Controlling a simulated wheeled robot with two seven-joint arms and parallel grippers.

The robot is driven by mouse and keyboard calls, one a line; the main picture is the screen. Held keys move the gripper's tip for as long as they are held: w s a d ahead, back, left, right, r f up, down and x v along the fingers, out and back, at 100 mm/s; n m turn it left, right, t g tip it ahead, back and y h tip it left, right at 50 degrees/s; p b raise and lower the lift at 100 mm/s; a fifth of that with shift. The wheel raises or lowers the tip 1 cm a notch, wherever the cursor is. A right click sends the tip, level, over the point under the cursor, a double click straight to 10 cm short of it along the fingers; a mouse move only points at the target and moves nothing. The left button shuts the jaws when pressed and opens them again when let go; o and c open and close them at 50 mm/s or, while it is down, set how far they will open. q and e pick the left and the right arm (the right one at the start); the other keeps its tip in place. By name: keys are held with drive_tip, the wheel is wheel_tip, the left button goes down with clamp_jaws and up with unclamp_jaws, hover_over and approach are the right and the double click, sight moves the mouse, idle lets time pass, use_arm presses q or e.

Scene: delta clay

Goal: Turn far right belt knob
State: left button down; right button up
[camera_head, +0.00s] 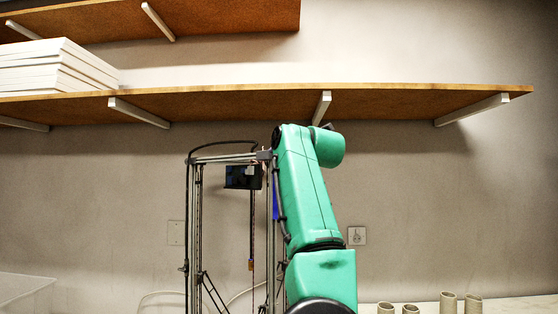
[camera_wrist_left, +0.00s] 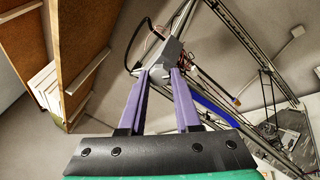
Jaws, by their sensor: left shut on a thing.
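The tall metal delta frame (camera_head: 196,225) stands in the middle of the head view, partly behind my green left arm. Its top corner bracket (camera_head: 264,155) shows just left of the arm. In the left wrist view, my left gripper (camera_wrist_left: 158,74) has its two purple fingers close together, their tips at a small grey knob (camera_wrist_left: 157,73) at the frame's grey top corner (camera_wrist_left: 170,52). The fingers cover much of the knob, so its turn angle cannot be told. In the head view my arm hides the left gripper. My right gripper is in neither view.
A brown shelf (camera_head: 240,103) on white brackets runs along the wall just above the arm's top. White boxes (camera_head: 55,70) are stacked on it at left. Several clay cups (camera_head: 448,302) stand low at right. Dark cables (camera_wrist_left: 140,42) hang near the frame corner.

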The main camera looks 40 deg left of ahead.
use_arm(q)
drive_tip(key=shift+s+r+m+b, duration=0.15)
drive_tip(key=shift+m+b, duration=0.1)
drive_tip(key=shift+m, duration=0.9)
drive_tip(key=shift+w+r+m+b, duration=0.1)
drive_tip(key=shift+m+b, duration=0.15)
drive_tip(key=shift+m, duration=0.9)
drive_tip(key=c, duration=0.6)
unclamp_jaws()
drive_tip(key=shift+f, duration=0.15)
